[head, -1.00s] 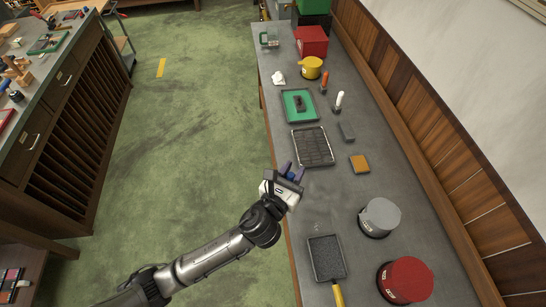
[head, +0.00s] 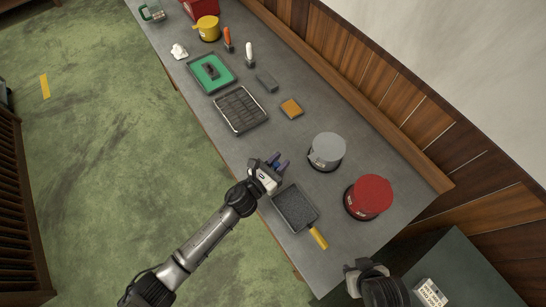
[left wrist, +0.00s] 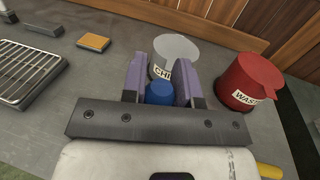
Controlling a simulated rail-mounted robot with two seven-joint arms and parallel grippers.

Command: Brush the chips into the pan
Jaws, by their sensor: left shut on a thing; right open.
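The pan (head: 296,207), dark and speckled with a yellow handle (head: 318,237), lies on the bench near its front edge. My left gripper (head: 277,161) is just beyond the pan's far end, its purple fingers shut on a blue thing (left wrist: 159,94). Only the blue top shows between the fingers; I cannot tell whether a brush is below. A grey pot (head: 327,151), whose label starts "CHI" in the left wrist view (left wrist: 176,55), stands right of the gripper. I cannot make out loose chips. My right gripper (head: 363,268) is open and empty at the bottom.
A red waste pot (head: 368,197) stands right of the pan. A slatted dark tray (head: 240,109), an orange-topped block (head: 291,109), a grey block (head: 267,81) and a green tray (head: 211,74) lie further back. A wooden ledge runs along the wall side.

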